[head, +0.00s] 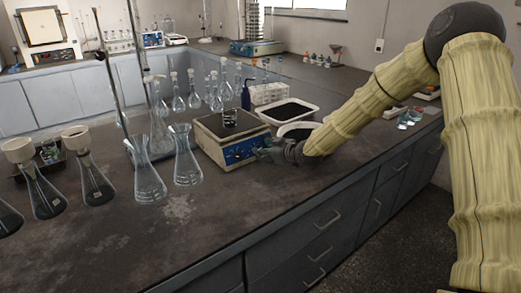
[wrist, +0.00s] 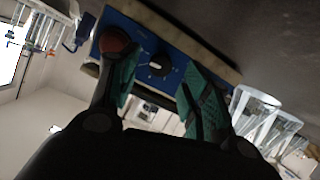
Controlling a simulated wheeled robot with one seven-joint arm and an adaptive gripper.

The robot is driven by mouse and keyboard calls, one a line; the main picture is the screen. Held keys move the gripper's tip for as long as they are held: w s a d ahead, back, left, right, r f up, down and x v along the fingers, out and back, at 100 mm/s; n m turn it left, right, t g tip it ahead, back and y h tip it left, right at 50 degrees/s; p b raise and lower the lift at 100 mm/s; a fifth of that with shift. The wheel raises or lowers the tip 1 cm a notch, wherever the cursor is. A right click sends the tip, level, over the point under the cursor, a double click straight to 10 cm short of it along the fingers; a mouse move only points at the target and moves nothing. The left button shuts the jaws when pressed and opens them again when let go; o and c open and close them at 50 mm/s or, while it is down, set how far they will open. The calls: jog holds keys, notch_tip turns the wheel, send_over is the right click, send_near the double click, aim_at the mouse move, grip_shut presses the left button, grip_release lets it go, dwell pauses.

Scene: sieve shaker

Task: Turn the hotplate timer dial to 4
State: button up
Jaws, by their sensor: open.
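The hotplate (head: 212,128) stands on the dark bench with its blue front panel (head: 240,152) facing the front edge. In the wrist view the blue panel (wrist: 190,62) is tilted across the top. A round black dial (wrist: 159,65) with a pale mark shows on it, between and just beyond my fingertips. I cannot read any numbers by it or tell whether a finger touches it. My gripper (wrist: 158,76) is open, its teal pads either side of the dial. In the head view my gripper (head: 268,152) is at the panel's right end and hides part of it.
A small glass beaker (head: 230,118) stands on the hotplate. Empty flasks (head: 187,160) stand close on its left. A white tray of dark material (head: 290,112) and a bowl (head: 297,130) are behind and right. The bench front (head: 190,215) is clear.

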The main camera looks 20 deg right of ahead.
jog(key=shift+x, duration=1.6)
jog(key=c, duration=1.1)
jog(key=shift+o, duration=0.2)
jog(key=shift+m, duration=0.8)
jog(key=o, duration=1.1)
jog(key=shift+c, duration=0.2)
jog(key=shift+s+r, duration=0.1)
jog(key=shift+s, duration=0.05)
jog(key=v, duration=1.1)
jog(key=shift+s+d, duration=0.25)
jog(key=shift+s, duration=0.1)
